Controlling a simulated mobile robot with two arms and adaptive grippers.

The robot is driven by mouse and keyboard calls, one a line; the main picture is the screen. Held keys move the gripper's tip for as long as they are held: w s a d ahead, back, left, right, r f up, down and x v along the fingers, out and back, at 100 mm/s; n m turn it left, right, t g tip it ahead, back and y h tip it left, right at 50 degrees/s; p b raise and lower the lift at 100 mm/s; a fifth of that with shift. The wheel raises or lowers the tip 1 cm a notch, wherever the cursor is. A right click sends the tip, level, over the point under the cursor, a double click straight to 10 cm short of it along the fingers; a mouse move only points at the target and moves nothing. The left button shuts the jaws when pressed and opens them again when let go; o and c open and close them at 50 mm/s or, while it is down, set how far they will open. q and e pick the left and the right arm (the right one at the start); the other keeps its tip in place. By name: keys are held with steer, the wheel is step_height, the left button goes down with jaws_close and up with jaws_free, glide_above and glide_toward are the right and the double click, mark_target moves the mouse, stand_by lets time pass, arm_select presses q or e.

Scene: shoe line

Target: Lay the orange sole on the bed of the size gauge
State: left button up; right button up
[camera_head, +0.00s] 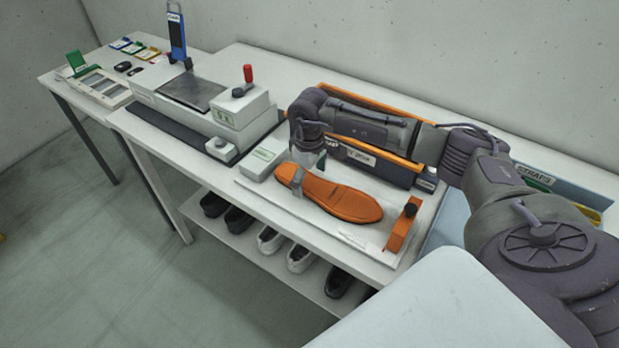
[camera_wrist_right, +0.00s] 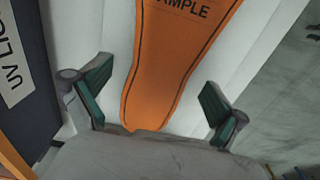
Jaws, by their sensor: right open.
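The orange sole (camera_head: 343,199) lies flat and lengthwise on the white bed (camera_head: 290,209) of what looks like the size gauge. An orange block with a black knob (camera_head: 402,224) stands at the bed's right end, a little apart from the sole. My right gripper (camera_head: 309,174) is over the sole's left end. In the right wrist view the sole (camera_wrist_right: 172,55) shows dark edge lines and part of a printed word. It runs between the open fingers (camera_wrist_right: 153,98), with gaps on both sides. My left gripper is not in view.
A dark box with orange edges (camera_head: 375,160) stands close behind the bed. A small white box (camera_head: 262,163) is at its left. Further left is a white press-like device with a red-knobbed lever (camera_head: 247,78). Several shoes (camera_head: 269,239) sit on the shelf below.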

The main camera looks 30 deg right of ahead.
step_height(320, 180, up, 12)
stand_by(0.5)
steer(key=shift+s, duration=0.1)
